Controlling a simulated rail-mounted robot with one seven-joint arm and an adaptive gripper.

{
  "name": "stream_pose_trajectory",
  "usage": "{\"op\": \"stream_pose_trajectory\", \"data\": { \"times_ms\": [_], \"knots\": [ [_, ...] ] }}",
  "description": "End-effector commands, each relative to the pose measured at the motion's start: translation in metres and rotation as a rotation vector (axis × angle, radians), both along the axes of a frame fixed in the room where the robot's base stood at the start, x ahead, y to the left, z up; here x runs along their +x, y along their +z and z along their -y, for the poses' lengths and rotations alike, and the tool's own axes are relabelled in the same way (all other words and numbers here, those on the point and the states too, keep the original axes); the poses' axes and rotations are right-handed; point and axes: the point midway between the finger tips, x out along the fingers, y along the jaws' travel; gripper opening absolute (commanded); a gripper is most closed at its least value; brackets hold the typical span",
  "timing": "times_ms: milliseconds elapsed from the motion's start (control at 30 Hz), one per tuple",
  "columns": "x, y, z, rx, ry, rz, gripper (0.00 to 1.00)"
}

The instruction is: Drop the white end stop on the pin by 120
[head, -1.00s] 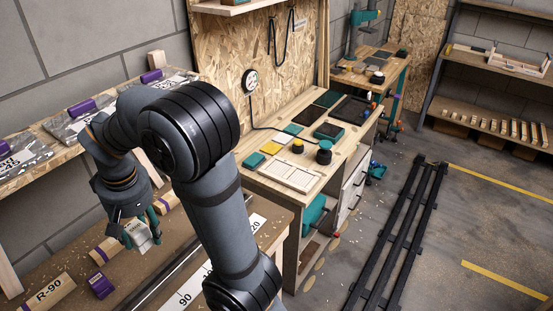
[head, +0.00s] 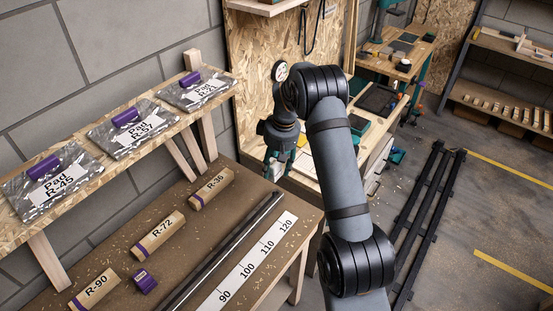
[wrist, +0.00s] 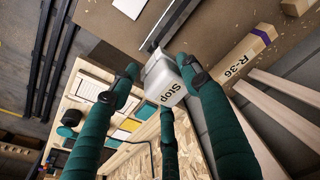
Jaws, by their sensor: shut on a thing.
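The white end stop (wrist: 165,82), marked "Stop", sits between my teal fingers in the wrist view. My gripper (wrist: 160,75) is shut on it. In the head view my gripper (head: 277,168) hangs near the far end of the dark rail (head: 232,240), beyond the 120 mark. The scale strip (head: 245,272) runs beside the rail, reading 90 to 120. The rail's end also shows in the wrist view (wrist: 172,25), close to the stop. I cannot make out the pin by 120.
Wooden pieces R-36 (head: 211,188), R-72 (head: 158,236) and R-90 (head: 95,290) lie left of the rail, with a purple block (head: 144,281). A shelf with bagged pads (head: 130,128) stands above. A cluttered side bench (head: 308,165) lies behind my gripper.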

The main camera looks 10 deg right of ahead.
Motion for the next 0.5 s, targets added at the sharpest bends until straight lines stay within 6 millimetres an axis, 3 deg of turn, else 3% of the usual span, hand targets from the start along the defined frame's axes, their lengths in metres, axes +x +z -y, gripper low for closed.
{"op": "stream_pose_trajectory", "data": {
  "times_ms": [500],
  "knots": [
    [0.001,-0.027,0.001,0.000,0.007,0.000,0.06]
  ]
}}
